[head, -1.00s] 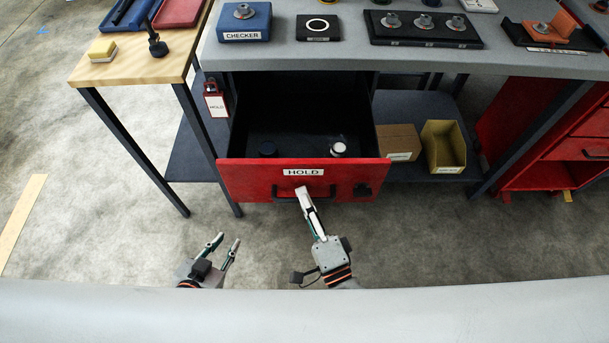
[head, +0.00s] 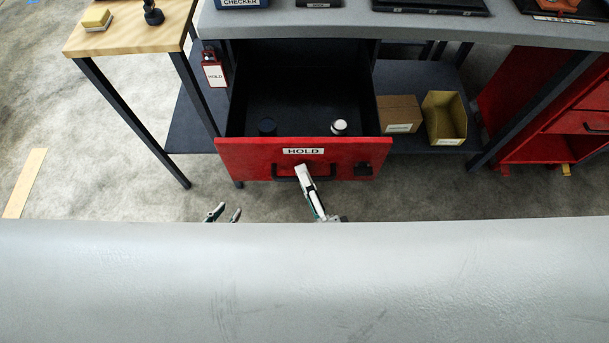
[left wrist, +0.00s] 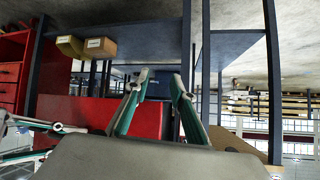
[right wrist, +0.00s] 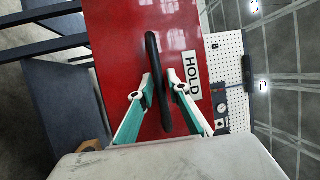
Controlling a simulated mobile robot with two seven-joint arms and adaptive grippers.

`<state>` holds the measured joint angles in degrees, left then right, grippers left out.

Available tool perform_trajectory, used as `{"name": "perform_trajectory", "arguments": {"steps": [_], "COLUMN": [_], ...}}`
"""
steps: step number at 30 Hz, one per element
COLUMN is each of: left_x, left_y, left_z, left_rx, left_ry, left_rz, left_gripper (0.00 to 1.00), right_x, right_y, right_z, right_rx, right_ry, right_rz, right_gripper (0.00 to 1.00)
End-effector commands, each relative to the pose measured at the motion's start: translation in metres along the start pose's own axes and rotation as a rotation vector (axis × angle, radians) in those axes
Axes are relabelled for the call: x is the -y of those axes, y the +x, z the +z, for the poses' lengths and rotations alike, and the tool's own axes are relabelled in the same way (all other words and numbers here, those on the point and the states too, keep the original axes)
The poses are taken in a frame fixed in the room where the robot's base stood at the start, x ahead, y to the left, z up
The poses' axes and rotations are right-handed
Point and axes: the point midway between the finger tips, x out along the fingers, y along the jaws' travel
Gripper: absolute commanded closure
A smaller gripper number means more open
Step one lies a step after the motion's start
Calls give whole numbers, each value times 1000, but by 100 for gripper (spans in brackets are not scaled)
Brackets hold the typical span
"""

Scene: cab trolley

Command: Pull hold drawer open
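The red hold drawer (head: 240,156), labelled HOLD, stands open under the grey bench. My right gripper (head: 302,170) is at the drawer's black handle. In the right wrist view the handle (right wrist: 152,55) runs between the fingers of my right gripper (right wrist: 160,83), which are closed around it. My left gripper (head: 223,213) is apart from the drawer, below and left of its front. Its fingers are spread and empty in the left wrist view (left wrist: 160,79). Both arms are mostly hidden in the head view.
A cardboard box (head: 399,113) and a yellow bin (head: 444,118) stand on the lower shelf right of the drawer. A wooden table (head: 130,35) is at left, its legs near the drawer. A red cabinet (head: 570,130) is at right. Floor left of the drawer is clear.

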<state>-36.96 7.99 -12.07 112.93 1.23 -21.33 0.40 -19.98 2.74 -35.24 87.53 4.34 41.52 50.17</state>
Motion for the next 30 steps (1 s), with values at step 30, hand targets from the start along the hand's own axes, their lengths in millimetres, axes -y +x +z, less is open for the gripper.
{"name": "perform_trajectory", "arguments": {"steps": [30], "left_x": [0], "left_y": [0], "left_z": [0], "left_rx": [-1], "left_ry": [0], "left_rz": [-1], "left_gripper": [76], "right_x": [0], "right_y": [-120], "right_z": [0], "right_rx": [0], "right_ry": [0], "right_rz": [0], "right_gripper": [84]}}
